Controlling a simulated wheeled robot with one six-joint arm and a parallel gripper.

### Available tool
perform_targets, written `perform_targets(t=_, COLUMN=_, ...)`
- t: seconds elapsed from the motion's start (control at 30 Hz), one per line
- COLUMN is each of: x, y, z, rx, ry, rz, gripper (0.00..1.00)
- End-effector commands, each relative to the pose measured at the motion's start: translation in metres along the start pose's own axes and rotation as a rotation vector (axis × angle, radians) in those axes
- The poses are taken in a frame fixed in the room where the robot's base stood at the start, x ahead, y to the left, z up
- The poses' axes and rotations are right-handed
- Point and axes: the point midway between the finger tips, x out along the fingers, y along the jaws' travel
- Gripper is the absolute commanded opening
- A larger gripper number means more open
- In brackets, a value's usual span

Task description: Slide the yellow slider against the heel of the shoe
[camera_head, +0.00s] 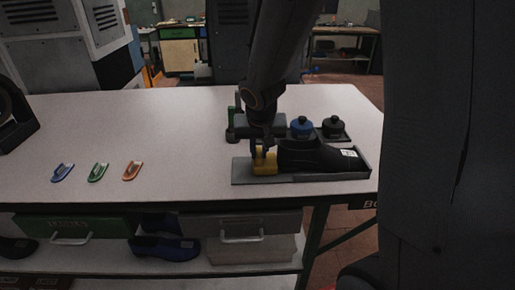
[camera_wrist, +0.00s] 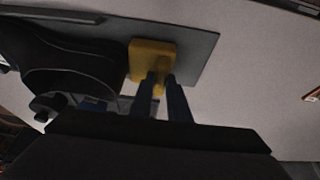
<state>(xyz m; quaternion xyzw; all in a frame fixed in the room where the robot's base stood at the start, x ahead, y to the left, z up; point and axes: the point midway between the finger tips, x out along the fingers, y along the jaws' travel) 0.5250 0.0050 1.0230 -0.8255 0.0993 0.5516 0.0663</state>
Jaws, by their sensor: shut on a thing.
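The yellow slider (camera_head: 264,162) sits on the left part of a grey tray (camera_head: 300,178) on the table. The black shoe (camera_head: 312,154) lies in the tray just right of the slider, its heel end toward it. The slider and heel look very close; I cannot tell if they touch. My gripper (camera_head: 262,150) reaches down from above and is shut on the slider's upright part. In the wrist view my two fingers (camera_wrist: 164,88) close around the yellow slider (camera_wrist: 152,60), with the dark shoe (camera_wrist: 75,60) to its left.
Behind the tray stand a blue-topped knob (camera_head: 302,126) and a black knob (camera_head: 333,127). Blue (camera_head: 63,172), green (camera_head: 98,172) and orange (camera_head: 132,170) small pieces lie on the left. The table (camera_head: 190,135) between them and the tray is clear.

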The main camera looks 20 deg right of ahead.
Motion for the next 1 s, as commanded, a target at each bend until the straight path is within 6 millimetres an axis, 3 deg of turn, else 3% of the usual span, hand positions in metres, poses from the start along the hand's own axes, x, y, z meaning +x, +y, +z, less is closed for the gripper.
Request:
perform_targets(t=0.3, x=0.000, y=0.001, z=0.002, rx=-0.005, ry=-0.002, rz=0.000, gripper=0.00)
perform_targets(t=0.33, x=0.000, y=0.001, z=0.002, rx=-0.005, ry=-0.002, rz=0.000, gripper=0.20)
perform_targets(t=0.43, x=0.000, y=0.000, z=0.001, rx=-0.005, ry=-0.002, rz=-0.001, gripper=0.34)
perform_targets(t=0.77, x=-0.003, y=0.000, z=0.001, rx=-0.005, ry=0.001, rz=-0.002, gripper=0.34)
perform_targets(t=1.0, x=-0.032, y=-0.001, z=0.000, rx=-0.004, ry=0.004, rz=-0.003, gripper=0.34)
